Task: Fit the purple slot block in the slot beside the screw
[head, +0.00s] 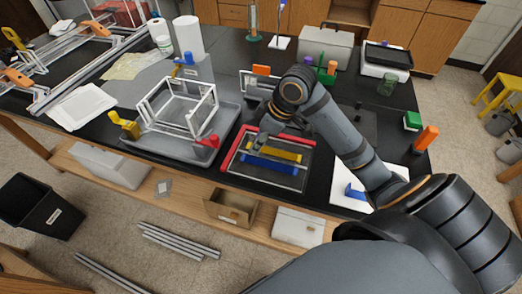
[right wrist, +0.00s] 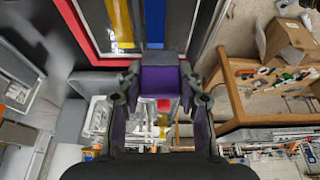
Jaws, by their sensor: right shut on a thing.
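My right gripper (head: 258,140) hangs over the left part of the red-edged tray (head: 240,146) in the head view. In the right wrist view the right gripper (right wrist: 160,100) is shut on the purple slot block (right wrist: 160,80), which sits between its fingertips. The block is hidden by the gripper and arm in the head view. A frame of pale extrusions (head: 183,104) stands on a grey tray (head: 165,146) left of the gripper. I cannot make out the slot or the screw. My left gripper is not in view.
A yellow bar (head: 284,154) and a blue bar (head: 270,166) lie in the red-edged tray. Yellow (head: 126,126) and red (head: 210,141) clamps flank the extrusion frame. A grey toolbox (head: 325,46) stands at the back.

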